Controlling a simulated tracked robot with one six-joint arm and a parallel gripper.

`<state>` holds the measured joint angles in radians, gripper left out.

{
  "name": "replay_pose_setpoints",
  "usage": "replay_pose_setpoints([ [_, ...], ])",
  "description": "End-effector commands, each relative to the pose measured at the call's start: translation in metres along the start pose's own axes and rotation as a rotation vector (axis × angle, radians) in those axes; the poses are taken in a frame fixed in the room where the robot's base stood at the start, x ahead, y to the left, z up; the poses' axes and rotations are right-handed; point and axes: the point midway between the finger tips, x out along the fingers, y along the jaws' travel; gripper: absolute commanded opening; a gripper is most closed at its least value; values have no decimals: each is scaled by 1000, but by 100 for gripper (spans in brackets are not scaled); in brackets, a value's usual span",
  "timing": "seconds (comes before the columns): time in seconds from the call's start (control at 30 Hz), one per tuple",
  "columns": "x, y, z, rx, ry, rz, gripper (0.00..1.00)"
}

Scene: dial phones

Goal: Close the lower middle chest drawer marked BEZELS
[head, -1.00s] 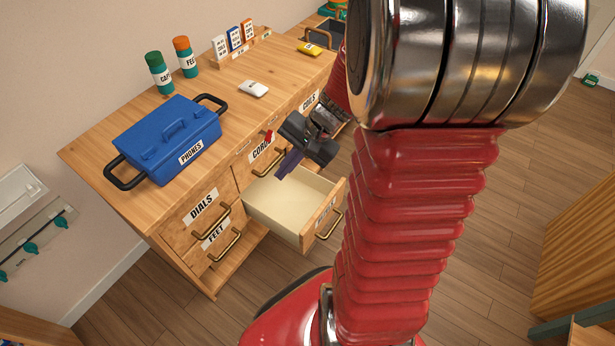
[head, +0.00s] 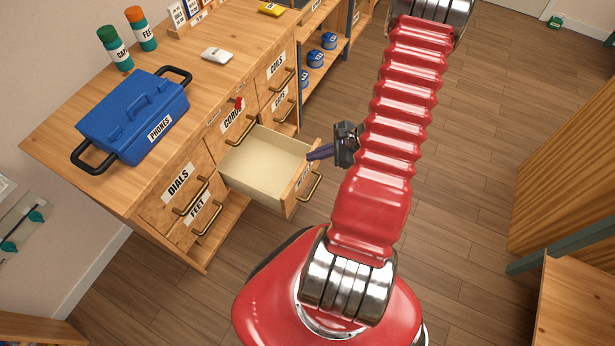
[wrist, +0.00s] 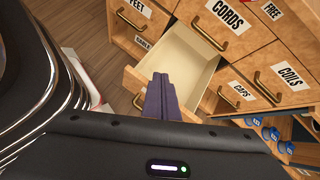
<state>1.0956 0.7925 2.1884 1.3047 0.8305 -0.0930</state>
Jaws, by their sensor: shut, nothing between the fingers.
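The lower middle drawer (head: 262,166) is pulled well out of the chest and looks empty; it also shows in the wrist view (wrist: 178,60). The label on its front is too oblique to read. Its brass handle (head: 311,186) faces outward. My gripper (head: 312,153) is shut and empty, near the upper right end of the drawer front in the head view. In the wrist view its fingers (wrist: 160,95) overlap the drawer's front end. I cannot tell whether they touch the drawer.
The CORDS drawer (head: 238,125) above is shut, as are DIALS (head: 182,192) and FEET (head: 200,220) to the left and COILS (head: 278,78) to the right. A blue PHONES box (head: 130,115) stands on top. Floor (head: 460,200) to the right is open.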

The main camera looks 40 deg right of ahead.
Motion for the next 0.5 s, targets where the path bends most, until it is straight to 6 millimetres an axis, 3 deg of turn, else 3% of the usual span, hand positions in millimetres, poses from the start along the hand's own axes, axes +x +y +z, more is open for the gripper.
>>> replay_pose_setpoints([
  [0.03, 3, 6, -17, 61, -1, -19, 0],
  [0.3, 17, 33, -94, 343, 1, -129, 0],
  [0.5, 24, 48, -124, 465, 4, -177, 0],
])
